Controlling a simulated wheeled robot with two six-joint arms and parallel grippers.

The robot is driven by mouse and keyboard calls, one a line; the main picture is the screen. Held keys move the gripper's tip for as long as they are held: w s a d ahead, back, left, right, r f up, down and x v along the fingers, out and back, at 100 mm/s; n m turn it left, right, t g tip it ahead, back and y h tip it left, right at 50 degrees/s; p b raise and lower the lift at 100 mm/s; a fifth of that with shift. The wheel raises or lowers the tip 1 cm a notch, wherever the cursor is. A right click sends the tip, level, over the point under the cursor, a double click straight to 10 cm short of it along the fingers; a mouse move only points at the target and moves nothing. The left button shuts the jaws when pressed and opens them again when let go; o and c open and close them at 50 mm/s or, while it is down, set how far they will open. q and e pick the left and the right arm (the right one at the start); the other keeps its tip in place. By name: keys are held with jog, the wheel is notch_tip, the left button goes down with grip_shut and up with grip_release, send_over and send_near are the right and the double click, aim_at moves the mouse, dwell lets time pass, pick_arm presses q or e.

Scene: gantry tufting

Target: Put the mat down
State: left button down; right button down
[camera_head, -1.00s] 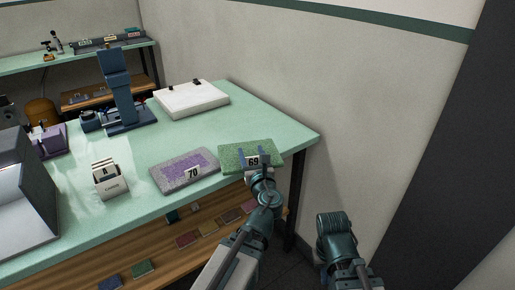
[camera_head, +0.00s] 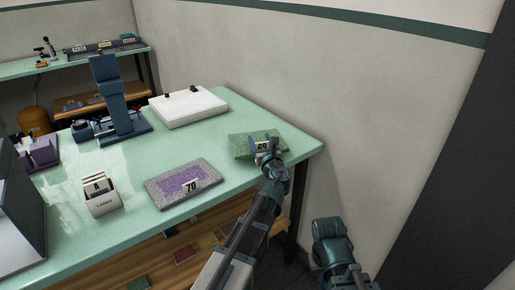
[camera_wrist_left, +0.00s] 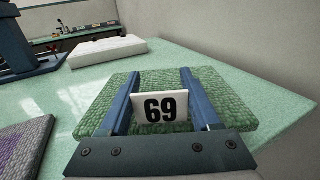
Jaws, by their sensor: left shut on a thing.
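The green mat (camera_head: 240,151) with a white tag reading 69 is at the right end of the mint-green table (camera_head: 215,140). My left gripper (camera_head: 264,143) is shut on this mat at its near side. In the left wrist view, the mat (camera_wrist_left: 225,95) spans both blue fingers (camera_wrist_left: 158,76), with the tag between them. It is over the tabletop; whether it touches the surface I cannot tell. A grey and purple mat (camera_head: 183,184) tagged 70 lies to its left, with bare table between them. Part of my right arm shows at lower right, but its gripper cannot be seen.
A white flat box (camera_head: 188,108) and a blue press-like device (camera_head: 112,100) stand farther back. A white card box (camera_head: 101,197) is at left. A wall (camera_head: 350,100) runs close along the table's right side. The lower wooden shelf (camera_head: 200,235) holds small coloured pieces.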

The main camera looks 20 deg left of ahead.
pick_arm(q)
jog(key=shift+f, duration=0.1)
notch_tip(320, 180, down, 3)
jog(key=b, duration=0.3)
jog(key=shift+f+b, duration=0.2)
jog(key=shift+b, duration=0.15)
jog(key=shift+r, duration=0.1)
jog(key=c, duration=0.5)
grip_release()
jog(key=shift+c, duration=0.2)
jog(key=o, duration=0.4)
jog(key=shift+o, duration=0.2)
